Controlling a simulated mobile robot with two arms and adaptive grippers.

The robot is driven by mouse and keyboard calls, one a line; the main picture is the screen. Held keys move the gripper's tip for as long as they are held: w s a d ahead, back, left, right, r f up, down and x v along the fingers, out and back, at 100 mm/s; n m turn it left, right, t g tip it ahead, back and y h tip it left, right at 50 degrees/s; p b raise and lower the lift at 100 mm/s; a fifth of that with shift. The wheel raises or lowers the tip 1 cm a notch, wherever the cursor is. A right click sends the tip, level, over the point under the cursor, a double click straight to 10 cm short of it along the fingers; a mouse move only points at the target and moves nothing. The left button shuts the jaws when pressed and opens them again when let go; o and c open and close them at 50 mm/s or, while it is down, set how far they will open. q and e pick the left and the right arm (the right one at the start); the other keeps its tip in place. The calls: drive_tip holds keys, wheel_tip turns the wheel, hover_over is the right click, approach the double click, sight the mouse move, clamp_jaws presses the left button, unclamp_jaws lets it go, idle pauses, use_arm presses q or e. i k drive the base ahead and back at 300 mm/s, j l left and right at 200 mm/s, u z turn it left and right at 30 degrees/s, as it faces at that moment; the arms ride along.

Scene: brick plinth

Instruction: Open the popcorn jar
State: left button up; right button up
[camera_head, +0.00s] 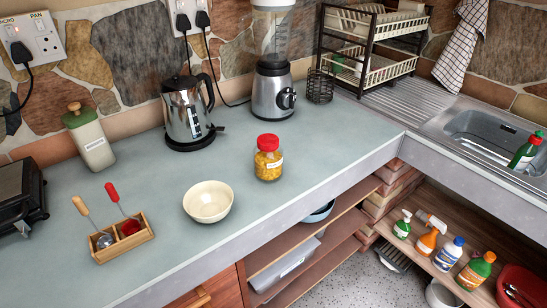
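The popcorn jar (268,164) stands upright on the grey counter, near the middle of the view. It is clear, filled with yellow kernels, and has a white label. Its red lid (268,142) sits on top. Neither of my grippers shows in the head view.
A cream bowl (208,202) stands left of the jar, and a steel kettle (188,112) and blender (272,88) stand behind. A wooden utensil box (122,240) and a white canister (89,140) are at left. A sink (490,135) is at right. Counter around the jar is clear.

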sight(268, 165)
drive_tip(key=i+l+u, duration=0.1)
drive_tip(key=l+u, duration=0.2)
drive_tip(key=l, duration=0.4)
drive_tip(key=l+u, duration=0.3)
drive_tip(key=l, duration=0.45)
drive_tip(key=i, duration=0.05)
